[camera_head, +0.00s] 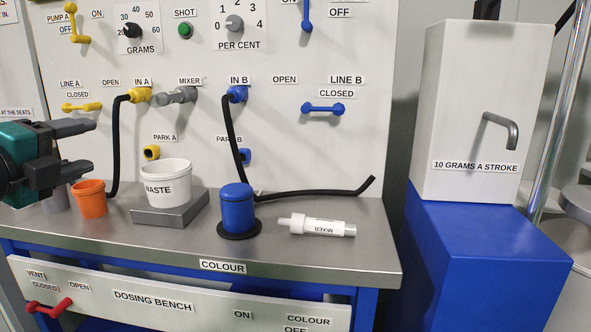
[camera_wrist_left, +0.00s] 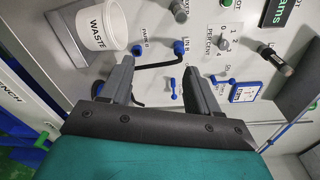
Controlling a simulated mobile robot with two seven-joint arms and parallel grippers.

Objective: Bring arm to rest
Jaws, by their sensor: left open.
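My left gripper (camera_head: 92,147) comes in from the left edge of the head view. Its two dark fingers are apart with nothing between them. The white WASTE tub (camera_wrist_left: 100,27) is at the upper left there. My right gripper is not in view.
On the bench (camera_head: 300,262), the WASTE tub (camera_head: 166,183) stands on a grey block. A blue container (camera_head: 237,210) and a white MIXER cylinder (camera_head: 316,226) are to its right. Black hoses hang from yellow IN A (camera_head: 140,95) and blue IN B (camera_head: 237,94). The bench's front right is clear.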

